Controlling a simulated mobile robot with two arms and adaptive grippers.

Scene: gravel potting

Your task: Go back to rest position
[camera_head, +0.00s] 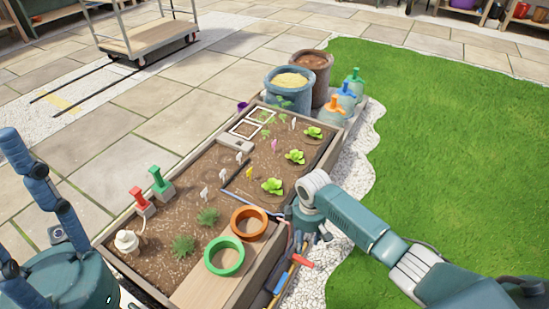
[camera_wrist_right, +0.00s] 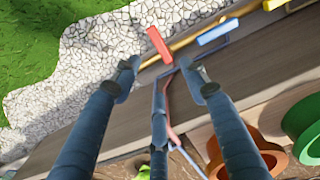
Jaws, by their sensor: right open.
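My right gripper (camera_head: 307,232) hangs low at the right edge of the wooden planter (camera_head: 262,262), beside the tools along its side. In the right wrist view my right gripper (camera_wrist_right: 162,72) has its fingers apart. A thin dark part shows between them; I cannot tell whether it is a finger or a tool. A red handle (camera_wrist_right: 159,45) lies just past the fingertips and also shows in the head view (camera_head: 302,261).
An orange ring-like pot (camera_head: 262,212) and a green one (camera_head: 240,245) stand on a board in the planter. Plants, markers and red and green handled pieces fill the soil. Large pots (camera_head: 288,103) stand at the far end. Gravel and grass lie right; paving lies left.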

